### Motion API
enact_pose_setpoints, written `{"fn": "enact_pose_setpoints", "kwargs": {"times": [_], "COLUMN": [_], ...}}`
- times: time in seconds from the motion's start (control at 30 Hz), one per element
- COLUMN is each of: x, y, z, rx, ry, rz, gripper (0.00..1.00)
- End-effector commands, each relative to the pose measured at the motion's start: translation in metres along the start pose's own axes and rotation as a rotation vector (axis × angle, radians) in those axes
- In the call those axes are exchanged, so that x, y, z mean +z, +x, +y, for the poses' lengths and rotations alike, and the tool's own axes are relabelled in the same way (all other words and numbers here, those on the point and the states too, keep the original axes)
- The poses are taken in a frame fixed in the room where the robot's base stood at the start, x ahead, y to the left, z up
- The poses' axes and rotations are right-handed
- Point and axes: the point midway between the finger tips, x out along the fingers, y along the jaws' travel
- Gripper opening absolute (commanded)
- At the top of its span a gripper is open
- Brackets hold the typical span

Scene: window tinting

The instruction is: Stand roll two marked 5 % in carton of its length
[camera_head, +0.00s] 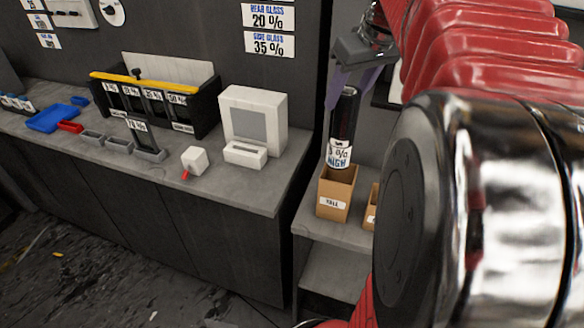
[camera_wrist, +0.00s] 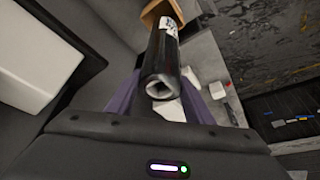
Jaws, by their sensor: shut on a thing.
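A black roll (camera_head: 343,118) with a white label reading "5 %" and "HIGH" stands nearly upright in the head view. Its lower end is at the mouth of a brown carton (camera_head: 334,195) labelled "TALL"; I cannot tell how far inside it is. My gripper (camera_head: 352,82) is shut on the roll near its top end. In the wrist view the roll (camera_wrist: 161,62) sits between the purple fingers (camera_wrist: 160,92), its hollow end facing the camera, with the carton (camera_wrist: 160,12) beyond it. A second carton (camera_head: 371,208) stands to the right, mostly hidden by my arm.
The cartons stand on a grey shelf (camera_head: 312,215). On the counter (camera_head: 245,192) left of it are a white machine (camera_head: 254,120), a small white box (camera_head: 194,160), a black sample rack (camera_head: 190,115) and a blue tray (camera_head: 52,118). Signs reading 20 % and 35 % (camera_head: 269,44) hang behind.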

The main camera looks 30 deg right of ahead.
Motion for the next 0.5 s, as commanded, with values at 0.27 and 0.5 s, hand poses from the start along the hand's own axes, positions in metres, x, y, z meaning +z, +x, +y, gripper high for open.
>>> {"fn": "enact_pose_setpoints", "kwargs": {"times": [0.27, 0.5], "x": [0.006, 0.019], "y": [-0.002, 0.025], "z": [0.01, 0.011], "rx": [0.011, 0.011], "ry": [0.024, 0.03], "rz": [0.001, -0.001], "gripper": [0.0, 0.0]}}
